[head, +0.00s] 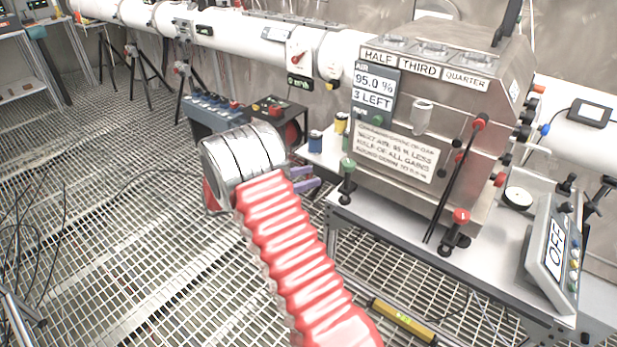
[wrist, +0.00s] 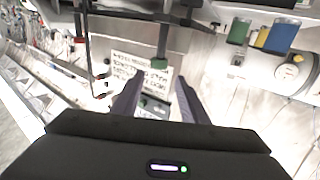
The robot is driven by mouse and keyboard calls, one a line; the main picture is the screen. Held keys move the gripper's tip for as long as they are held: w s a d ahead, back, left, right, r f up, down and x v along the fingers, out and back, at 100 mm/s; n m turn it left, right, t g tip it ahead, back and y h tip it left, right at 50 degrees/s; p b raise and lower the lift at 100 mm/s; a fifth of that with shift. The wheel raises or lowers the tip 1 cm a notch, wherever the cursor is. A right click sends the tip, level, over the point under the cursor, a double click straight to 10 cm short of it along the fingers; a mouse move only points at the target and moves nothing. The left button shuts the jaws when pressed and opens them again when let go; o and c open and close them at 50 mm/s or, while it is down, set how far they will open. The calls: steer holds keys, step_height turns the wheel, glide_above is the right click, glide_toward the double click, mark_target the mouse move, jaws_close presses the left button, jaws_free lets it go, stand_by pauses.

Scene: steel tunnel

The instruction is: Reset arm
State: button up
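My arm, with a red ribbed sleeve (head: 300,260) and a silver wrist, reaches up from the bottom of the head view. My gripper's purple fingers (head: 304,180) show just right of the wrist, in front of the bench's left end. The wrist partly hides them. In the wrist view, the two fingers of my gripper (wrist: 157,84) stand apart with nothing seen held between them. Beyond them are a green-tipped post (wrist: 160,50) and a white sign with text. A small dark green-lit part lies between the fingers, partly hidden.
A steel box (head: 400,113) labelled HALF, THIRD, QUARTER stands on the bench (head: 395,222), its display reading 95.0 % and 3 LEFT. Levers stand before it. An OFF panel (head: 552,252) is at right. Blue and yellow canisters (head: 316,141) stand left.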

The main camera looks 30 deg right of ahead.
stand_by(0.4)
